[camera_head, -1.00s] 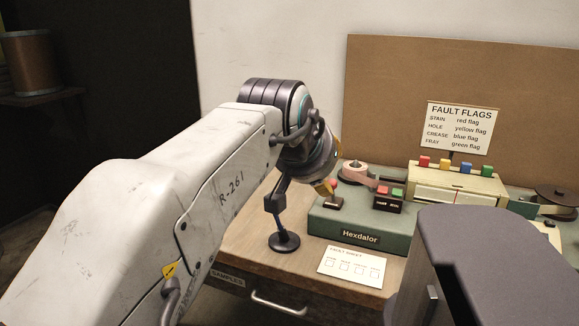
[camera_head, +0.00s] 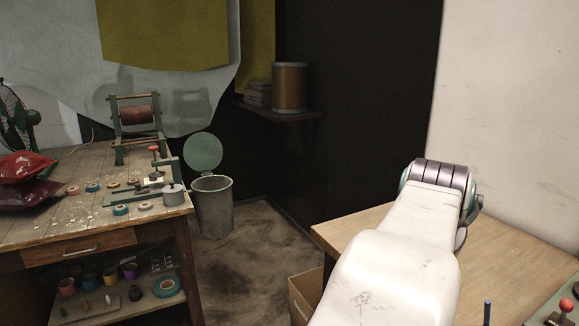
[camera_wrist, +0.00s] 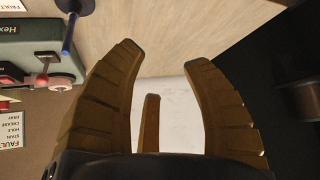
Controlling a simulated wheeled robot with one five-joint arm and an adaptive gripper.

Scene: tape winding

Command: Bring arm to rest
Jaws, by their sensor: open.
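My arm (camera_head: 400,250) reaches forward over the wooden table (camera_head: 520,250) at the right of the head view. Its rounded joint shows, but the gripper is hidden behind it there. In the wrist view my gripper (camera_wrist: 165,57) has its ribbed brown fingers spread apart with nothing between them. Beyond the fingers are the tabletop and a pale wall. The green Hexdalor machine (camera_wrist: 38,55) is at the left of the wrist view, apart from the fingers. A blue post (camera_wrist: 68,35) stands beside it.
A workbench (camera_head: 80,160) with tape rolls and red bags stands at the left of the head view. An open-lidded bin (camera_head: 213,205) stands on the floor beside it. A drum (camera_head: 290,88) sits on a back shelf. A cardboard box (camera_head: 304,295) is below the table's edge.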

